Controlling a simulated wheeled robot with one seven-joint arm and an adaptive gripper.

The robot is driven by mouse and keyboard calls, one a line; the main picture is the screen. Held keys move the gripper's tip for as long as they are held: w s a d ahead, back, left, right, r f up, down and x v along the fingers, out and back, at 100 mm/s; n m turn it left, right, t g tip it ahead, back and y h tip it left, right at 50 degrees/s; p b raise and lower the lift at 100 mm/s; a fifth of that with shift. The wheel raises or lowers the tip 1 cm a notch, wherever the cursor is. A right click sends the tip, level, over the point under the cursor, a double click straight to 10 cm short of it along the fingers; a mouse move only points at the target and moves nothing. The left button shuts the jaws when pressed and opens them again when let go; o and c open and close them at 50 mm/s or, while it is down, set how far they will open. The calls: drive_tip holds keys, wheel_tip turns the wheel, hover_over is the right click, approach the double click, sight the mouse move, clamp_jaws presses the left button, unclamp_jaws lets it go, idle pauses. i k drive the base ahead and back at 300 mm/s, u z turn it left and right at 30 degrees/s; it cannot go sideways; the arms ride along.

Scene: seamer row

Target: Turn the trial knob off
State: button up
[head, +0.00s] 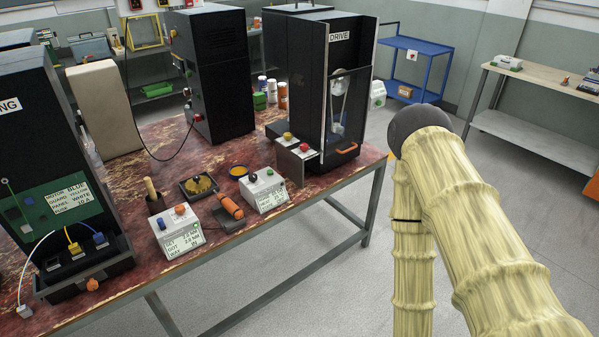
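I cannot tell which control is the trial knob. A white control box (177,230) on the red bench has an orange knob (180,210), a lit green lamp and a printed label. A second white box (263,190) to its right has small dark, red and green controls and a label too small to read. A grey box (297,160) beside the black DRIVE machine (315,90) carries a yellow knob (288,137) and a red one (304,148). My arm, in a pale yellow sleeve, stands at the right, apart from the bench. My gripper is not in view.
The worn red bench (150,130) also holds an orange cylinder (231,207), a black tray (199,187), and a black machine (75,150) with cables at left. A blue cart (415,60) and a pale side table (540,85) stand behind. Grey floor is open between them.

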sight(252, 177)
drive_tip(key=z, duration=0.95)
drive_tip(key=i, duration=1.05)
drive_tip(key=u, duration=1.75)
